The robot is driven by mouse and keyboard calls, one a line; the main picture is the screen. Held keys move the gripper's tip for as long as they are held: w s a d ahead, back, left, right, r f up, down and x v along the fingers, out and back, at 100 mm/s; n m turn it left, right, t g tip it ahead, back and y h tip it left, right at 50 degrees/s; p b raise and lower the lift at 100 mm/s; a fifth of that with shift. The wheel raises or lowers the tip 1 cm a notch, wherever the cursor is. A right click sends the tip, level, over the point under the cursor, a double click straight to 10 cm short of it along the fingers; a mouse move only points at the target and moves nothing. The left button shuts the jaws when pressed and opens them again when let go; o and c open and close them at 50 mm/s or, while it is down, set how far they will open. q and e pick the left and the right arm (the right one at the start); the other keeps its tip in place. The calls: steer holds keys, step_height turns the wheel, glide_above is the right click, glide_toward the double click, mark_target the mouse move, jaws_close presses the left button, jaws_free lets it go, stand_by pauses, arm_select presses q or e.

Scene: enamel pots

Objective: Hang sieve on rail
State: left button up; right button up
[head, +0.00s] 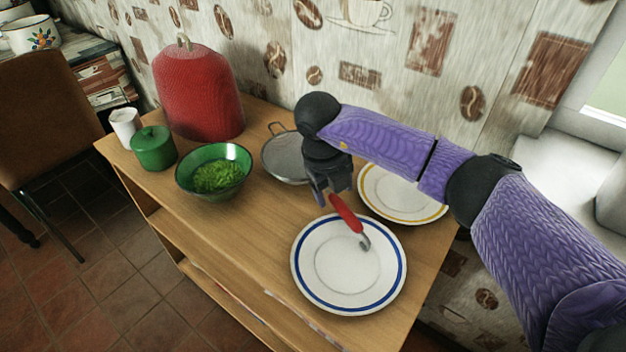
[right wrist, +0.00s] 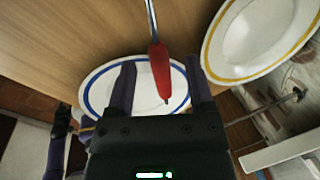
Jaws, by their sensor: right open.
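The sieve lies on the wooden cabinet top, with its grey mesh bowl (head: 283,158) beyond my right gripper and a wire loop on its far rim. Its red handle (head: 345,213) points toward the front right, and the hooked end is over the blue-rimmed plate. In the right wrist view, the red handle (right wrist: 160,72) and metal shaft appear between the fingers in the picture. My right gripper (head: 331,192) is open, close by the handle; contact cannot be told. The gripper hides part of the shaft. A thin rod (right wrist: 266,110), possibly the rail, shows by the wall. The left gripper is not recognizable.
The blue-rimmed plate (head: 306,291) stands in front and the yellow-rimmed plate (head: 437,214) at right. A green bowl (head: 238,158) with greens, a green pot (head: 153,150), a white cup (head: 125,128) and a red cover (head: 198,95) stand left. A brown chair (head: 45,115) is beside the cabinet.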

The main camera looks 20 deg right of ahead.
mark_target(333, 197)
steer(key=b+x, duration=0.1)
steer(key=x, duration=0.2)
steer(key=shift+w+f, duration=0.15)
steer(key=shift+f, duration=0.3)
steer(key=shift+r, duration=0.2)
jaws_close()
